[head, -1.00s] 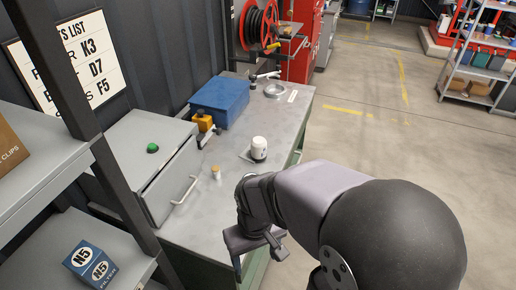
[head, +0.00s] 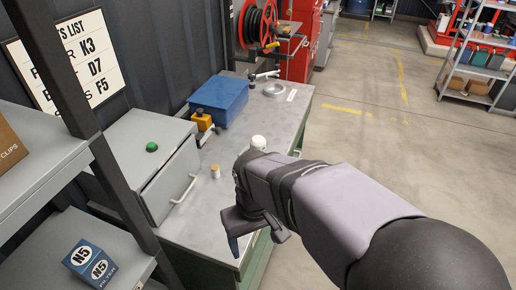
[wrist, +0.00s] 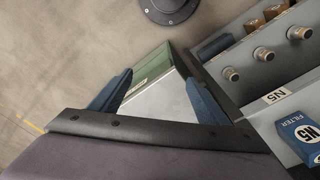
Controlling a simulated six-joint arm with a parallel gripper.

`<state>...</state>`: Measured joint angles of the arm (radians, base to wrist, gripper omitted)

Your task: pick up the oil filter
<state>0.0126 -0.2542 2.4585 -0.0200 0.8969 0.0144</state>
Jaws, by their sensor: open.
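A white canister with dark markings, which looks like the oil filter (head: 258,142), stands upright on the grey workbench (head: 195,228). Only its top shows in the head view now, because my arm covers its lower part. I do not make it out in the wrist view. My gripper (head: 257,241) is nearer the camera than the canister, over the bench's near right edge, and apart from it. In the wrist view my gripper (wrist: 158,92) has its two blue fingers spread, with nothing between them but the bench corner below.
A shelf at left holds a blue N5 filter box (head: 91,261). Open floor (head: 370,140) lies to the right.

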